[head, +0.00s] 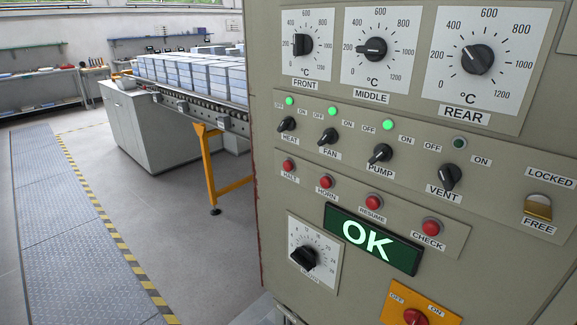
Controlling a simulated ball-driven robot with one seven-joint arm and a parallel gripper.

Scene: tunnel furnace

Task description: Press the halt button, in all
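The halt button (288,166) is a small round red button on the grey control panel (275,235). It is the leftmost in a row of red buttons, with a HALT label just below it. To its right are the horn button (325,182), the resume button (373,202) and the check button (430,227). A display (372,238) below the row reads OK in bright letters on green. Whether the halt button is pushed in cannot be told. My gripper does not show in this view.
Above are temperature dials and the heat (287,124), fan, pump and vent switches; the first three have lit green lamps. A timer knob (303,258) and a red-on-yellow switch (415,316) sit below. A conveyor (200,108) stands behind; floor is clear at left.

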